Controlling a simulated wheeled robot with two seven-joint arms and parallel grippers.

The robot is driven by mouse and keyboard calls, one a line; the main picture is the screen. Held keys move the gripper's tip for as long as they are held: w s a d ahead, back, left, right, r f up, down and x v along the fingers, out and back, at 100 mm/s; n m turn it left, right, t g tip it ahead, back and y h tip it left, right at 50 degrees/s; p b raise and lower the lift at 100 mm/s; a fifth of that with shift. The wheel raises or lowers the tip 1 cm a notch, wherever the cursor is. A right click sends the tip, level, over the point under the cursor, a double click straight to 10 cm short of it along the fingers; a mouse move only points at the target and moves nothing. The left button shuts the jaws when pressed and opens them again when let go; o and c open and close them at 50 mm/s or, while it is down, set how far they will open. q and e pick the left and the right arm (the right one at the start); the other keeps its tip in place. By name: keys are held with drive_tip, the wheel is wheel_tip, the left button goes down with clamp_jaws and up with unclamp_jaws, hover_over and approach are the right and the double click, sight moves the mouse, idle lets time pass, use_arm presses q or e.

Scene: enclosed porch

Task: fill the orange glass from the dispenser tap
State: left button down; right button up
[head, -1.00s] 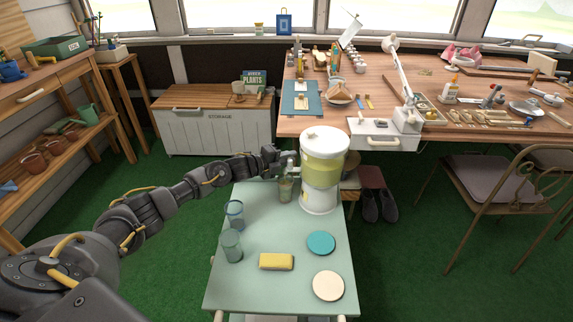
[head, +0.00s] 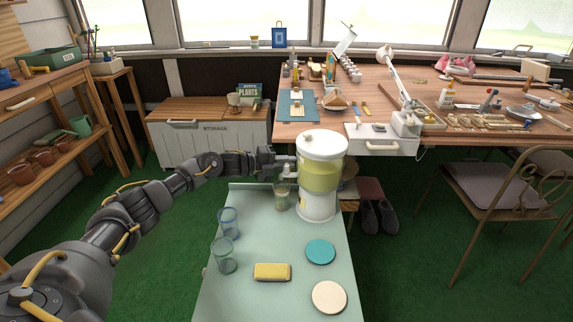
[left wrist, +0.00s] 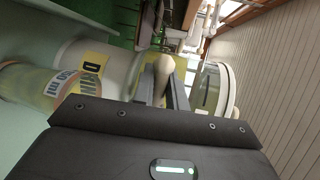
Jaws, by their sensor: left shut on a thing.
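The drink dispenser (head: 320,180) stands at the back right of the cart, with yellow-green liquid in its clear tank. A glass (head: 282,196) stands upright beside it, below the tap. In the left wrist view the glass (left wrist: 30,88) carries an orange band and measuring print; its fill level is unclear. My left gripper (head: 284,164) is at the tap, above the glass. In the left wrist view its fingers (left wrist: 163,84) are shut on the pale tap lever (left wrist: 163,66). The tap outlet is hidden. My right gripper is out of view.
A blue glass (head: 228,222) and a green glass (head: 224,256) stand on the cart's left side. A yellow sponge (head: 272,272), a teal coaster (head: 320,251) and a cream coaster (head: 329,297) lie in front. The cart top (head: 255,235) is bare between them.

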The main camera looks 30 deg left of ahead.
use_arm(q)
drive_tip(key=c, duration=1.7)
unclamp_jaws()
drive_tip(key=v, duration=1.1)
